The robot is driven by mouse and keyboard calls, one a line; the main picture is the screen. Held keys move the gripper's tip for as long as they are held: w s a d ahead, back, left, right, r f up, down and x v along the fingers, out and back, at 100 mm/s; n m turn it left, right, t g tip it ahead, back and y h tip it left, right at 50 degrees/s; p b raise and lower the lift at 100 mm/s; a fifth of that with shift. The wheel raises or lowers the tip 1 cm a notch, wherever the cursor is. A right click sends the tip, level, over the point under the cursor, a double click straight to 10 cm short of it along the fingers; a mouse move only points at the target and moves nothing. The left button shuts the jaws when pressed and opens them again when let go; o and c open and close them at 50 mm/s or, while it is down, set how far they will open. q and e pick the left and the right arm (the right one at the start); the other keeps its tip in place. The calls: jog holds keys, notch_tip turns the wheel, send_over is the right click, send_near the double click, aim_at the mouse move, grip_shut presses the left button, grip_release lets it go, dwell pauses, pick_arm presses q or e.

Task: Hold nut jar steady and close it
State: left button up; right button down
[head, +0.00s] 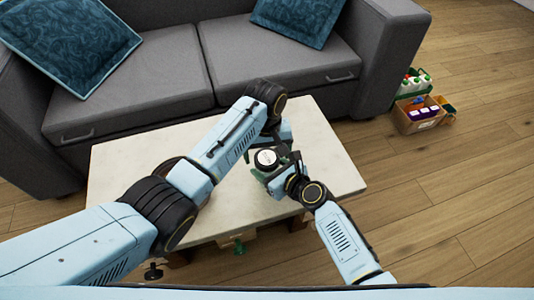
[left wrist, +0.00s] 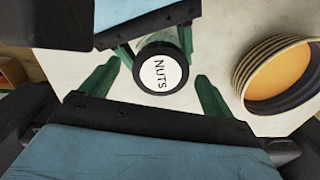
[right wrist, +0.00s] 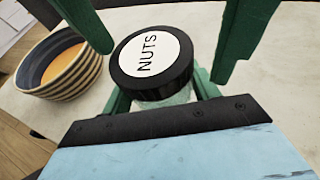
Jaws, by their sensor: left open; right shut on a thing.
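The nut jar (head: 267,157) stands upright on the pale table, with a black-rimmed lid (right wrist: 152,60) labelled NUTS on top. Whether the lid is fully tightened cannot be told. My right gripper (right wrist: 162,98) is shut on the glass body below the lid. My left gripper (left wrist: 157,72) is open above the jar, its green fingers on either side of the lid and apart from it. In the left wrist view the lid (left wrist: 161,72) shows between those fingers. In the head view the left arm partly covers the left gripper.
A striped bowl (left wrist: 243,75) with orange contents stands on the table near the jar; it also shows in the right wrist view (right wrist: 62,82). The table (head: 325,160) is otherwise mostly bare. A grey sofa (head: 160,60) stands behind it. Boxes (head: 420,120) sit on the floor at right.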

pick_arm(q)
notch_tip(320, 180, up, 11)
dwell(0.3)
jog(key=shift+w+a, duration=0.1)
pick_arm(e)
jog(key=shift+c, duration=1.5)
grip_release()
pick_arm(q)
jog(key=shift+r+p, duration=3)
pick_arm(e)
jog(key=v, duration=1.3)
jog(key=shift+s, duration=0.15)
jog(key=shift+d, duration=0.15)
